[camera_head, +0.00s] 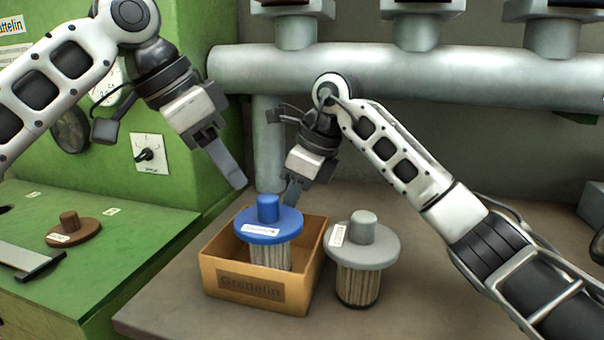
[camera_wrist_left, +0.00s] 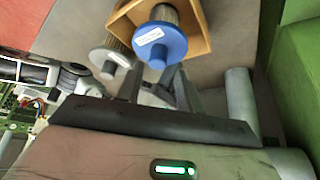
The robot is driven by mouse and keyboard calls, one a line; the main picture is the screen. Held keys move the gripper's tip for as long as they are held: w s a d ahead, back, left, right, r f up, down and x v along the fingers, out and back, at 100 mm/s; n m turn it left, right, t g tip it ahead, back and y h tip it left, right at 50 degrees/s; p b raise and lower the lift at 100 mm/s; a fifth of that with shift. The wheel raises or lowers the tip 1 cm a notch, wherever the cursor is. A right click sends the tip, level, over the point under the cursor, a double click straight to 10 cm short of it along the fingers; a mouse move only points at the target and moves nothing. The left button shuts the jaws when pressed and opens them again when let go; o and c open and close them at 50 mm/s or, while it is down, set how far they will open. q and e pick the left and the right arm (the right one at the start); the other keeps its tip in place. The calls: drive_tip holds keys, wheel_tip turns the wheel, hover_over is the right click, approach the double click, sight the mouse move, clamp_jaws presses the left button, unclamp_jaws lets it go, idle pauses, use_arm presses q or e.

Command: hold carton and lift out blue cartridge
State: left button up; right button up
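The open brown carton (camera_head: 255,287) stands on the grey-brown bench. The blue cartridge (camera_head: 268,234), with a round blue lid, knob and pleated body, stands upright in it, its lower body hidden by the front wall. My left gripper (camera_head: 238,182) is above and left of the carton, apart from it. In the left wrist view its fingers (camera_wrist_left: 158,88) are spread with nothing between them, and the blue cartridge (camera_wrist_left: 160,46) and carton (camera_wrist_left: 196,25) lie beyond. My right gripper (camera_head: 292,196) is behind the blue cartridge by the carton's back edge; its fingertips are partly hidden and contact is unclear.
A grey cartridge (camera_head: 361,245) stands on the bench (camera_head: 440,290) just right of the carton. A brown lidded piece (camera_head: 73,229) lies on the green surface (camera_head: 130,240) at left. A thick grey pipe (camera_head: 430,70) runs along the back. The bench front right is crossed by my right arm.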

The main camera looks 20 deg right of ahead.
drive_tip(key=shift+x, duration=1.45)
